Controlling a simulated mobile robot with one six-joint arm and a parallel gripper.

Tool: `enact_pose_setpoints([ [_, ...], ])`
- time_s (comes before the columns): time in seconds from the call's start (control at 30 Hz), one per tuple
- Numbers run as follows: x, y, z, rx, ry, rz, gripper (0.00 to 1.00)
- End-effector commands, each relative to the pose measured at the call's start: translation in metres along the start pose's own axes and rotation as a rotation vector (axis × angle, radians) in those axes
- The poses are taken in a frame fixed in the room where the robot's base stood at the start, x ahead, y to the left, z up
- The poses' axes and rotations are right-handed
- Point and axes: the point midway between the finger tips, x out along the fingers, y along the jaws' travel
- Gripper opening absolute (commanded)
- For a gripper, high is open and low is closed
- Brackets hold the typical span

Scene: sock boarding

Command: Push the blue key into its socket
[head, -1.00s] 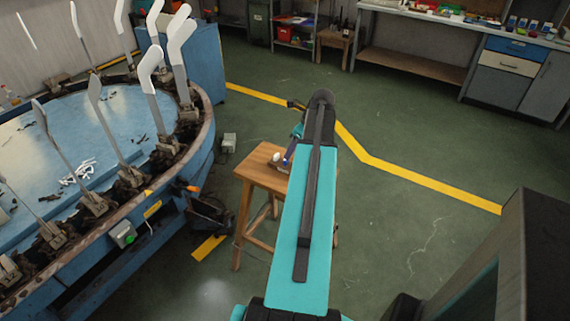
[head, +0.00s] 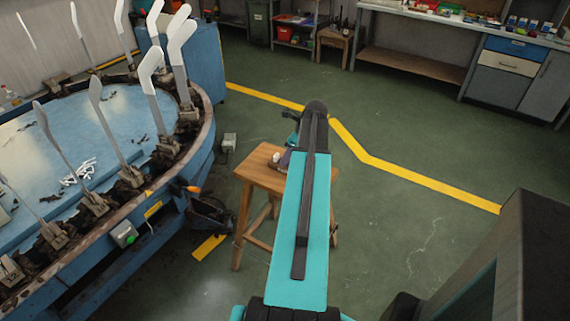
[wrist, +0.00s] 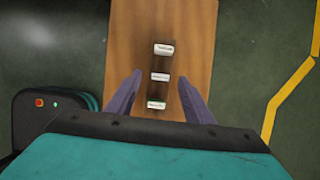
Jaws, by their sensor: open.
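My gripper (wrist: 159,98) is open, its two grey-purple fingers spread over the wooden stool (wrist: 190,25). A dark strip (wrist: 160,62) lies on the stool top between and beyond the fingers. It bears a far pale block (wrist: 163,48), a middle pale block with a faint bluish-purple tint (wrist: 160,76) and a near pale block with a green edge (wrist: 156,104). Their markings are too small to read. I cannot tell which is the blue key, or make out its socket. In the head view my arm hides much of the stool (head: 258,172).
A round blue machine (head: 130,100) with upright white sock boards stands left of the stool. A workbench (head: 420,65) stands at the back right. A grey box (head: 229,142) sits on the floor beside the machine. Green floor is clear to the right.

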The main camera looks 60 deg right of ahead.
Motion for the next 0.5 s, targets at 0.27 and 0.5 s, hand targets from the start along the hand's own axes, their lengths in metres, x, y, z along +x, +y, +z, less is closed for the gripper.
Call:
enact_pose_setpoints([
  [0.27, 0.017, 0.0, 0.0, 0.0, 0.0, 0.0, 0.47],
  [0.5, 0.018, 0.0, 0.0, 0.0, 0.0, -0.001, 0.47],
])
